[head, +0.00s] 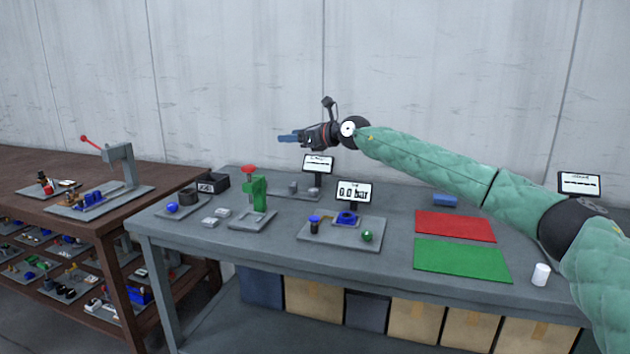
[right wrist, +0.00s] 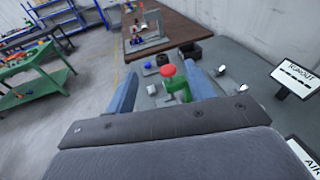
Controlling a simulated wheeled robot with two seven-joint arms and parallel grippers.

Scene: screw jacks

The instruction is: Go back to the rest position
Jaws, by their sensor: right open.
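My right gripper (head: 290,137) is raised above the back of the grey table in the head view, pointing left, its blue fingers apart and empty. In the right wrist view its two blue fingers (right wrist: 168,97) are spread wide with nothing held between them. Beyond and below them stands a green screw jack (right wrist: 178,88) with a red top. The same green jack (head: 259,192) stands on a grey plate in the head view, with its red knob on top, apart from the gripper. My left gripper is in neither view.
The grey table (head: 385,262) bears a red mat (head: 455,226), a green mat (head: 462,260), a white cylinder (head: 541,274) and a display (head: 354,191). A brown table (head: 30,201) with a red-levered press (head: 121,160) stands at left. Open air surrounds the raised gripper.

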